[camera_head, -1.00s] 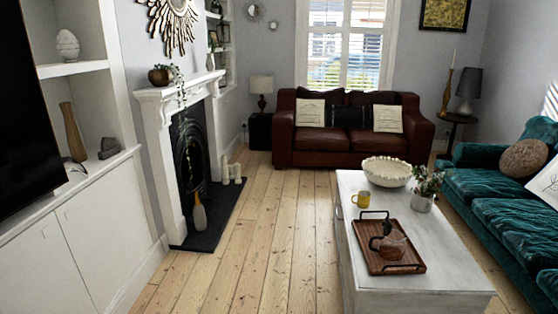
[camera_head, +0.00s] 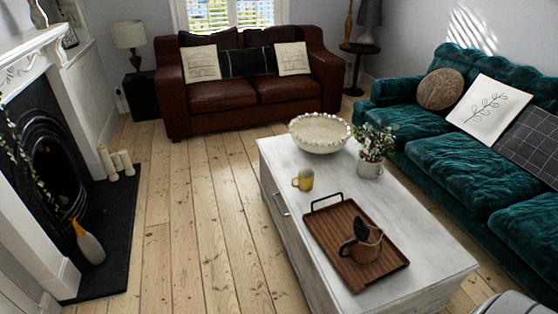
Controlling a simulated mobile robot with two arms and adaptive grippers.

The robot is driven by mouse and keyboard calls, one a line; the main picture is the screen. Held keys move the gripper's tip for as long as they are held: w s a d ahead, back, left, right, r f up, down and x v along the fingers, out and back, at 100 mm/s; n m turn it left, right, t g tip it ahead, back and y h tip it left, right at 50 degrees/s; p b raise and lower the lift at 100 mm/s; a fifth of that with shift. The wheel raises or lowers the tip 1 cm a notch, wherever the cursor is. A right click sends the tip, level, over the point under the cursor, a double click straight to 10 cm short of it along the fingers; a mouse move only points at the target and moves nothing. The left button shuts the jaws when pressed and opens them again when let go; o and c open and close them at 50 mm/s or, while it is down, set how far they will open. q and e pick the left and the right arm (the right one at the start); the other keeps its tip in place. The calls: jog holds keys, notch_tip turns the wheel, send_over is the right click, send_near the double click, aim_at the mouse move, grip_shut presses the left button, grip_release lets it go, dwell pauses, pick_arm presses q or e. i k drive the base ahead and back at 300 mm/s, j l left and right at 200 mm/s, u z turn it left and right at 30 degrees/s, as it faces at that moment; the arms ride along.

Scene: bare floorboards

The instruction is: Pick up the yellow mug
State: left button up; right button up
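The yellow mug (camera_head: 304,180) stands upright on the white coffee table (camera_head: 430,250), near the table's left edge. It is left of the potted plant, in front of the cream bowl and just behind the wooden tray. Neither of my grippers shows in the head view, and nothing is touching the mug.
On the table are a cream bowl (camera_head: 320,146), a plant pot (camera_head: 369,169) and a wooden tray (camera_head: 328,238) with a brown glass vessel on it. A brown sofa (camera_head: 215,95) is behind and a green sofa (camera_head: 460,165) at right. Floorboards (camera_head: 190,220) are clear left of the table.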

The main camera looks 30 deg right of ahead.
aim_at(302, 181)
jog(key=i+j+z, duration=0.15)
jog(key=i+z, duration=0.25)
jog(key=i, duration=0.25)
jog(key=i+j+z, duration=0.4)
jog(key=i, duration=0.2)
jog(key=i+j+z, duration=0.45)
jog(key=i, duration=0.15)
